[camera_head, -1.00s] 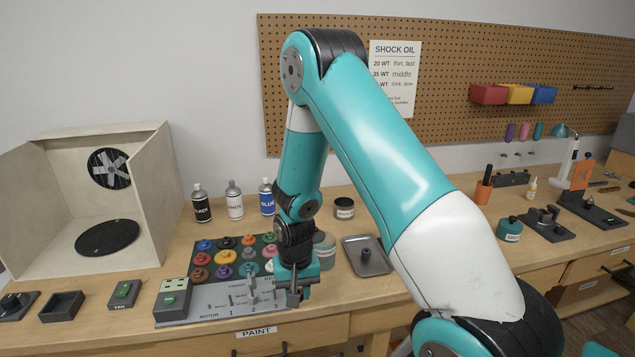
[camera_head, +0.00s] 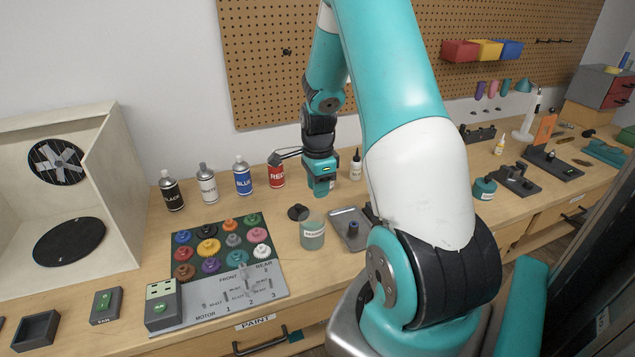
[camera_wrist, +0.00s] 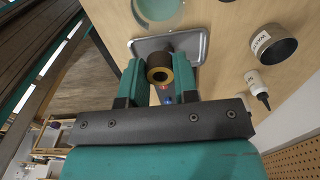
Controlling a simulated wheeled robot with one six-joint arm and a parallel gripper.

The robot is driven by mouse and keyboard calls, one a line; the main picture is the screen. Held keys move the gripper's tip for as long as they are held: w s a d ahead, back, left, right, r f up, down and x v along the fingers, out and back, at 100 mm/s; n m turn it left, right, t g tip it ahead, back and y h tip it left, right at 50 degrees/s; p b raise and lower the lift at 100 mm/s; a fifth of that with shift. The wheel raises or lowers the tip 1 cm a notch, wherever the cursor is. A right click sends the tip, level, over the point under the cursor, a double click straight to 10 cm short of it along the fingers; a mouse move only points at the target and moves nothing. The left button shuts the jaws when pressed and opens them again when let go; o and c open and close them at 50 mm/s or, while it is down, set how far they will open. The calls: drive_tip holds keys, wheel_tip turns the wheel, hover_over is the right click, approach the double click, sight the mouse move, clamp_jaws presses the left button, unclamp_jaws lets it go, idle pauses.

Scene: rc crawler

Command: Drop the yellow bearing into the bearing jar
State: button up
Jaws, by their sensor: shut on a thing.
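My gripper (camera_head: 322,188) is raised over the back of the bench, behind the bearing jar and left of the small bottle. In the wrist view my gripper (camera_wrist: 157,80) is shut on the yellow bearing (camera_wrist: 154,75), a yellow ring with a dark round body around it. Tiny red and blue spots show just beside the ring. The bearing jar (camera_head: 312,242) is a greenish glass jar with a white label, standing left of the metal tray. Its round glass is cut off at the top of the wrist view (camera_wrist: 158,12). The head view does not show the bearing clearly.
The metal tray (camera_head: 338,217) holds a dark upright piece with a bluish top. A dark lid (camera_head: 298,212) lies behind the jar. Paint bottles, including a red-labelled one (camera_head: 277,175), stand left of my gripper. A black labelled pot (camera_wrist: 285,48) and a nozzle bottle (camera_wrist: 255,82) stand nearby.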

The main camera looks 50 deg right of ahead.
drive_tip(key=shift+f+b, duration=0.85)
drive_tip(key=shift+f, duration=0.7)
drive_tip(key=o, duration=1)
wheel_tip(320, 180, up, 18)
drive_tip(key=b, duration=0.3)
drive_tip(key=shift+f, duration=0.2)
